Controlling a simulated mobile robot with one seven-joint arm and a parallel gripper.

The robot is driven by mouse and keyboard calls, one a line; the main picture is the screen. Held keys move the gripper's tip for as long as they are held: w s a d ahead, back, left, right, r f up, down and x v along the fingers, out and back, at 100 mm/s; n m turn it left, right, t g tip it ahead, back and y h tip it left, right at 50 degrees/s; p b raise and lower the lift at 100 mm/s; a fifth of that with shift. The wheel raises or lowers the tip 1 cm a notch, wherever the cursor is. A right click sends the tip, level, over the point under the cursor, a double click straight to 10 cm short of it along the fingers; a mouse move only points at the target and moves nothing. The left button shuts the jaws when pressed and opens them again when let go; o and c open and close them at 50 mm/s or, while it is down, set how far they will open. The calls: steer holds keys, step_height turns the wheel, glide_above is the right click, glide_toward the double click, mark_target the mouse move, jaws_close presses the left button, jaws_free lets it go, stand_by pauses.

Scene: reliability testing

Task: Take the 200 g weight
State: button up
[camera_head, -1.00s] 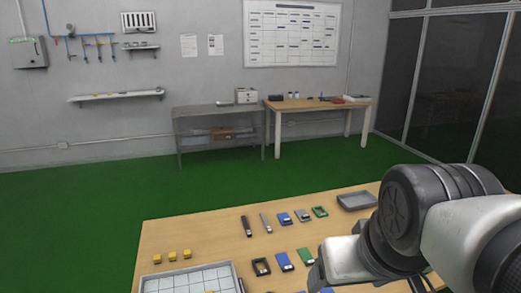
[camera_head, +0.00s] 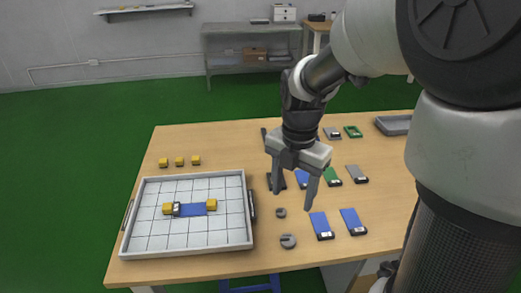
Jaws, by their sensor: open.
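Two round grey slotted weights lie on the wooden table (camera_head: 215,135): a smaller one (camera_head: 280,212) and a larger one (camera_head: 288,241) nearer the front edge. No markings are legible, so I cannot tell which is 200 g. My gripper (camera_head: 293,200) points down, open and apparently empty, its fingers above and just behind the weights in the picture. The smaller weight shows just below the fingertips; the exact height gap is unclear. Both weights are fully visible.
A gridded tray (camera_head: 150,235) at left holds yellow blocks (camera_head: 212,204) and a blue piece. Three yellow cubes (camera_head: 179,161) sit behind it. Blue devices (camera_head: 321,225) lie right of the weights, with several others behind. A grey tray (camera_head: 392,125) stands at back right.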

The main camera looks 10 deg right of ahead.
mark_target(289, 234)
step_height(289, 234, down, 17)
steer(key=b, duration=0.5)
steer(key=shift+s+d+b, duration=0.1)
steer(key=shift+b, duration=0.3)
steer(key=shift+r, duration=0.1)
steer(key=c, duration=1.2)
steer(key=shift+c, duration=0.4)
steer(key=shift+r, duration=0.1)
